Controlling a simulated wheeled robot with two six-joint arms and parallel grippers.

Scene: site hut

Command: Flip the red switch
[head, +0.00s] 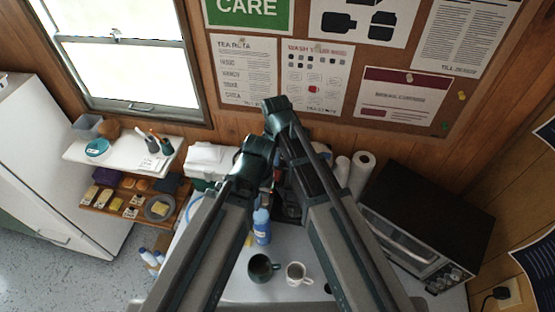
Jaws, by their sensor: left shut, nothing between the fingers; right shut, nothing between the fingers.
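I cannot make out a red switch in the head view. A small reddish patch shows between my two arms, too small and too covered to identify. My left gripper (258,146) is at the end of the arm from the left, in front of the back of the counter. It looks shut and empty. My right gripper (276,105) is a little higher, in front of the lower edge of the notice board. It also looks shut and empty. My arms cover the middle of the counter and part of the wall behind.
The counter (230,288) holds a dark mug (260,268), a white mug (297,273), a blue bottle (262,227) and a paper roll (362,172). A black toaster oven (425,215) stands right. A shelf unit (75,152) stands left, under the window.

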